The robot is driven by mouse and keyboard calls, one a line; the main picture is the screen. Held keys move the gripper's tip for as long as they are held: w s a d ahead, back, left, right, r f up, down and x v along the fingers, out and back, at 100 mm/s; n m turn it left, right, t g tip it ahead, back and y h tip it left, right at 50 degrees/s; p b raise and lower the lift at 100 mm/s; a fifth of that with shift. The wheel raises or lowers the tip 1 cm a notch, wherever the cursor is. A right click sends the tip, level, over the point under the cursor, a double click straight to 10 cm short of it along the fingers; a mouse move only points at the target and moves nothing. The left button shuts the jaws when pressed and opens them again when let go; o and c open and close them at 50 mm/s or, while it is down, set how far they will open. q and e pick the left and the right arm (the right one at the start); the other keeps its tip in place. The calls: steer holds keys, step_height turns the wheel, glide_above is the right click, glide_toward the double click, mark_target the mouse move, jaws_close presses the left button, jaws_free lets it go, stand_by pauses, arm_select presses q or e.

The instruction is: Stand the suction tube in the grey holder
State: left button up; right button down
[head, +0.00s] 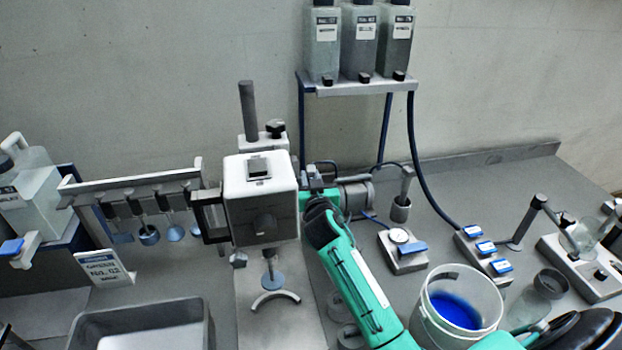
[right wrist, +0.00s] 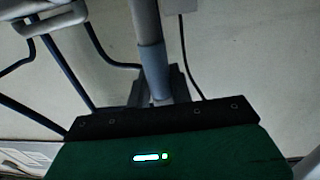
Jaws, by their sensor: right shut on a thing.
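The suction tube (head: 405,187) is a slim grey tube, upright with a slight lean, right of centre in the head view. My right gripper (head: 402,172) reaches in from the left and is shut on its upper part. The tube also rises between the dark fingers in the right wrist view (right wrist: 151,55). The grey holder (head: 400,211) is a short round cup on the bench, directly under the tube. The tube's lower end meets the cup's mouth in the picture; I cannot tell how deep it sits. The wrist view hides the lower end.
A shelf (head: 357,86) with three bottles stands behind, its blue hoses running down near the gripper. A dial unit (head: 403,251) and a white bucket of blue liquid (head: 421,313) stand in front. A white box-shaped machine (head: 261,205) is left of my arm.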

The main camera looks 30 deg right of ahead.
steer(key=shift+f+b, duration=0.35)
steer(key=shift+f, duration=0.1)
stand_by(0.6)
steer(key=c, duration=0.5)
jaws_free()
stand_by(0.3)
steer(key=shift+p+v, duration=0.5)
steer(key=shift+v, duration=3.75)
steer(key=shift+r, duration=0.1)
